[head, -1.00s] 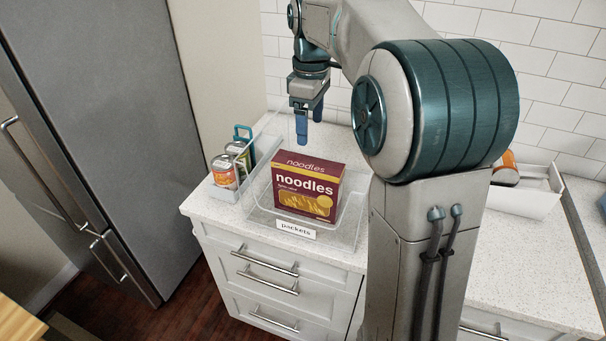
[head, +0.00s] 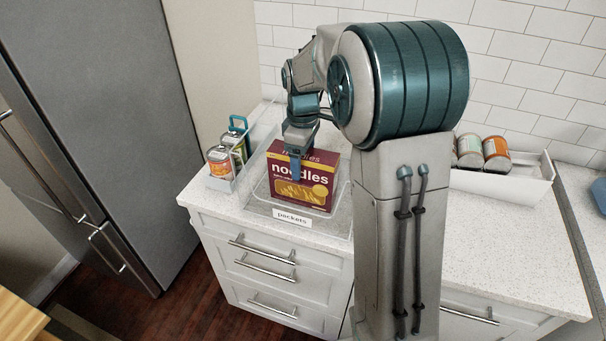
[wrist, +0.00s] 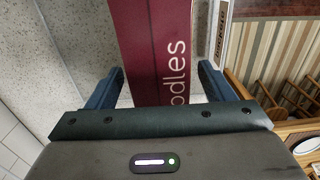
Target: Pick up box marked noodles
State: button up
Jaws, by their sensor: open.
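The maroon and yellow box marked noodles (head: 301,187) stands upright in a clear bin labelled "packets" (head: 292,217) on the counter. My gripper (head: 295,168) is at the box's top in the head view, its near finger in front of the box's front face. In the wrist view the open blue fingers (wrist: 170,88) stand on either side of the box (wrist: 165,50), with a gap at each side. The far finger is hidden in the head view.
A caddy with cans (head: 221,161) stands left of the bin. A white tray with several cans (head: 496,154) is at the right, behind my arm. A tiled wall (head: 540,60) closes off the back, and a grey fridge (head: 90,120) stands at the left.

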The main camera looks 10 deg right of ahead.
jog(key=shift+f, duration=0.35)
grip_shut()
jog(key=shift+r, duration=0.1)
jog(key=shift+r, duration=0.1)
